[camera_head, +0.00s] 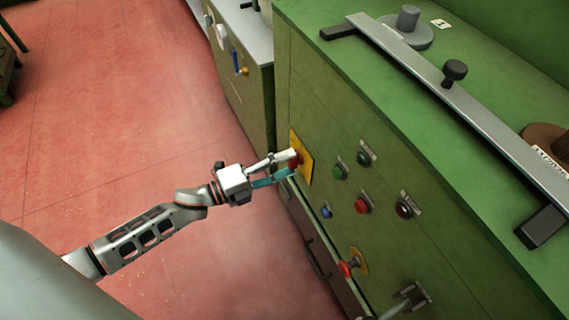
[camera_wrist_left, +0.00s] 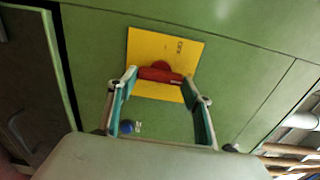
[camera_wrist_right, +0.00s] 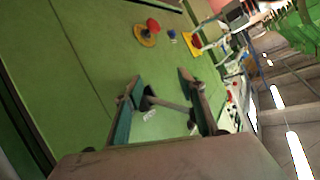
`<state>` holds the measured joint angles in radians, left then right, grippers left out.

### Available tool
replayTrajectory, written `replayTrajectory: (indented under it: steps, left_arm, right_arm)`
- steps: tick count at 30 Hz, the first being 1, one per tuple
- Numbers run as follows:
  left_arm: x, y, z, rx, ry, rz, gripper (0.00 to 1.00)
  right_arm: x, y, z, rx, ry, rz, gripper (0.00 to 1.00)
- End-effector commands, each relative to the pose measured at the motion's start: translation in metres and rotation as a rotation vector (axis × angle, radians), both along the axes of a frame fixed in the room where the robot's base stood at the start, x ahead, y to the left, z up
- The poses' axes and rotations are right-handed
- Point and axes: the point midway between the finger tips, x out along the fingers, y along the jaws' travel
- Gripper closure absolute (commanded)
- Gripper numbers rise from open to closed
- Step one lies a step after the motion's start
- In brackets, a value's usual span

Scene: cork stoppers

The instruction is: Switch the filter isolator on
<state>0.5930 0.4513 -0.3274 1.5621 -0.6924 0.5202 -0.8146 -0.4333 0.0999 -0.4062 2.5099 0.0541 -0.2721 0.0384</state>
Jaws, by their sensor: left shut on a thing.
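The isolator is a red rotary handle (camera_wrist_left: 160,74) on a square yellow plate (camera_wrist_left: 185,50) on the green cabinet's front. In the head view, its yellow plate (camera_head: 306,160) is partly covered by my left gripper (camera_head: 293,166). In the left wrist view, my left gripper (camera_wrist_left: 160,79) is shut on the red handle, with a fingertip at each end of its bar. The bar lies across the picture. The small print on the plate is unreadable. In the right wrist view, my right gripper (camera_wrist_right: 158,88) is open, with a grey lever (camera_wrist_right: 165,103) showing between its fingers.
The panel also carries a green button (camera_head: 339,172), a red button (camera_head: 361,206), a blue button (camera_head: 326,212) and a red mushroom knob (camera_head: 346,268). A long grey bar (camera_head: 470,110) lies on the cabinet top.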

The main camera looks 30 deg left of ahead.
Motion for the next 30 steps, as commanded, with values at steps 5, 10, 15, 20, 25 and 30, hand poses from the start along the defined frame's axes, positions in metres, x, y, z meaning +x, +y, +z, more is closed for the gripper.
replayTrajectory:
  steps: [5, 10, 15, 20, 25, 30]
  left_arm:
    - [0.000, 0.000, -0.001, 0.004, -0.002, 0.000, 0.72]
    - [0.000, 0.000, -0.001, 0.004, -0.002, 0.000, 0.33]
    - [0.000, 0.000, 0.000, 0.002, 0.000, 0.000, 0.33]
    - [-0.001, 0.001, -0.001, 0.002, 0.000, 0.000, 0.33]
    - [-0.014, 0.011, -0.002, 0.004, 0.003, 0.001, 0.33]
    - [-0.041, 0.031, -0.002, 0.002, 0.003, 0.000, 0.33]
  right_arm:
    - [0.000, 0.000, 0.000, -0.001, 0.001, 0.001, 0.60]
    - [0.000, 0.000, 0.000, -0.002, 0.001, 0.001, 0.60]
    - [0.000, 0.000, 0.000, -0.003, 0.001, 0.002, 0.60]
    - [0.000, 0.000, -0.001, -0.006, 0.001, 0.004, 0.60]
    - [0.000, 0.000, -0.001, -0.005, 0.001, 0.003, 0.60]
    - [0.000, 0.000, -0.001, -0.004, 0.000, 0.002, 0.60]
